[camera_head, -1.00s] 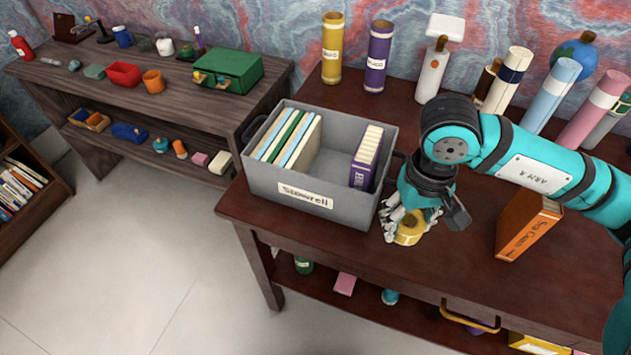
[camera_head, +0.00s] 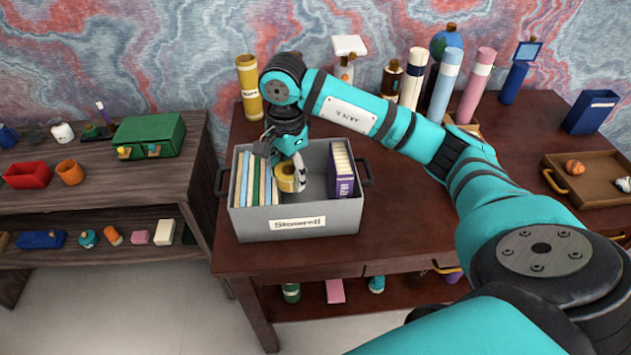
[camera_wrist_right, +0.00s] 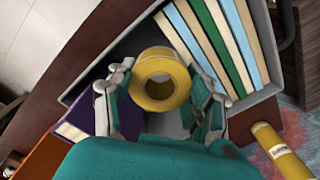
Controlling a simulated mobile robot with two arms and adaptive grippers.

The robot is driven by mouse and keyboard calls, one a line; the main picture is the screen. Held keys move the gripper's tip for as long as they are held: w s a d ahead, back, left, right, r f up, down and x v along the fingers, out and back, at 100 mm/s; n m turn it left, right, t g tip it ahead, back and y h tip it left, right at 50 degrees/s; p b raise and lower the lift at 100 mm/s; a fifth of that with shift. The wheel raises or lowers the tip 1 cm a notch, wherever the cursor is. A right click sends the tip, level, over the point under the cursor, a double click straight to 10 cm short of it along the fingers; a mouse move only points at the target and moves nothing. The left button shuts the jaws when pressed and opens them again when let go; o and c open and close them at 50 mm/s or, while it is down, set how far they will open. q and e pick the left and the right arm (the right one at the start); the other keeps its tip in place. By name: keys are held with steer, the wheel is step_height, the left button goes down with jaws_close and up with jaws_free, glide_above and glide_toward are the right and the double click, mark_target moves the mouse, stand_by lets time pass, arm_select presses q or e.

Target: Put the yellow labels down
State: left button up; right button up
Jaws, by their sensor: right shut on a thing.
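The yellow labels (camera_head: 290,177) are a ring-shaped roll. My right gripper (camera_head: 283,170) is shut on the roll and holds it within the outline of the grey bin (camera_head: 330,217), in the gap between the thin books and the purple box. In the right wrist view the roll (camera_wrist_right: 160,80) sits between both fingers of my right gripper (camera_wrist_right: 160,95), its hole facing the camera. I cannot tell whether the roll touches the bin floor. The bin has a label reading roughly "Stowrell" on its front. My left gripper is not in view.
Thin upright books (camera_head: 251,182) fill the bin's left side, and a purple box (camera_head: 344,175) stands at its right. A yellow cylinder (camera_head: 248,87) stands behind the bin. A wooden tray (camera_head: 590,178) lies at the far right. A side shelf with small items, including a green box (camera_head: 148,135), stands left.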

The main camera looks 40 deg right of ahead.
steer(key=w+d+f+m, duration=0.2)
steer(key=d+m, duration=0.2)
steer(key=m, duration=0.2)
steer(key=m+p, duration=0.1)
glide_above(302, 196)
steer(key=s+a, duration=0.1)
steer(key=s, duration=0.1)
steer(key=f, duration=0.6)
steer(key=shift+a+f, duration=0.2)
step_height(302, 196, down, 4)
steer(key=shift+r+p, duration=0.2)
steer(key=shift+p, duration=0.15)
steer(key=shift+f, duration=0.4)
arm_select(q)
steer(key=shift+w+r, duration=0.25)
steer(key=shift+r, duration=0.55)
